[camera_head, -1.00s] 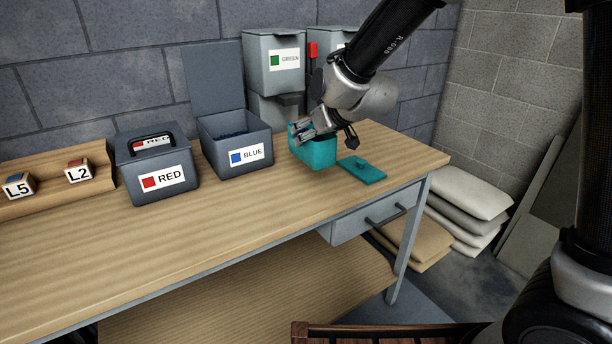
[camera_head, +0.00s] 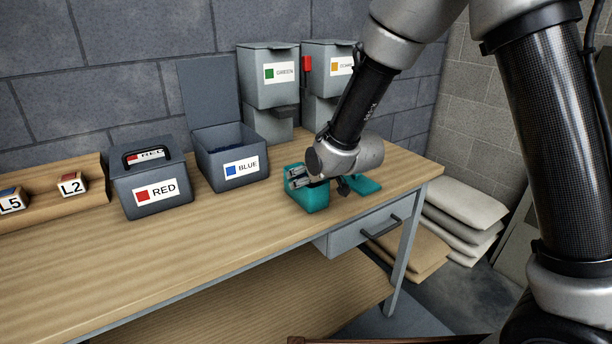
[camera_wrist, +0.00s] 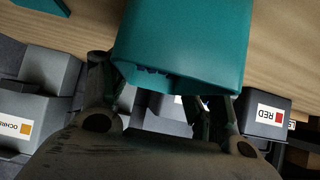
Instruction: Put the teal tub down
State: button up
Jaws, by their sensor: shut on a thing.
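The teal tub (camera_head: 308,200) is at the right part of the wooden bench, near the front edge, just left of its flat teal lid (camera_head: 364,187). My gripper (camera_head: 297,177) is shut on the tub from above, with the fingers partly inside its opening and partly hidden by my wrist. In the wrist view the tub (camera_wrist: 185,45) fills the top middle between the fingers (camera_wrist: 160,105), and the lid (camera_wrist: 48,4) shows at the top left. I cannot tell whether the tub's base touches the bench.
A blue-labelled open bin (camera_head: 233,165) and a red-labelled box (camera_head: 152,183) stand to the left. Green (camera_head: 267,80) and ochre (camera_head: 330,75) dispensers stand behind. The wooden bench top (camera_head: 215,225) is bare in front of the bins. A drawer (camera_head: 362,235) hangs below the front edge.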

jog(key=o, duration=1.5)
jog(key=shift+o, duration=0.2)
jog(key=shift+s+r, duration=0.1)
jog(key=shift+r, duration=0.1)
jog(key=v, duration=1.2)
jog(key=s+d+r+m+g+h, duration=0.1)
jog(key=s+d+r, duration=0.15)
jog(key=d, duration=0.55)
jog(key=s+d+r+m+h, duration=0.2)
jog(key=d+r, duration=0.1)
jog(key=d, duration=0.5)
jog(key=s+d+r+m+g+h, duration=0.3)
jog(key=s+d, duration=1.2)
jog(key=s, duration=0.3)
jog(key=shift+s+d+m+g, duration=0.2)
jog(key=shift+d+m+g, duration=0.1)
jog(key=shift+m, duration=0.1)
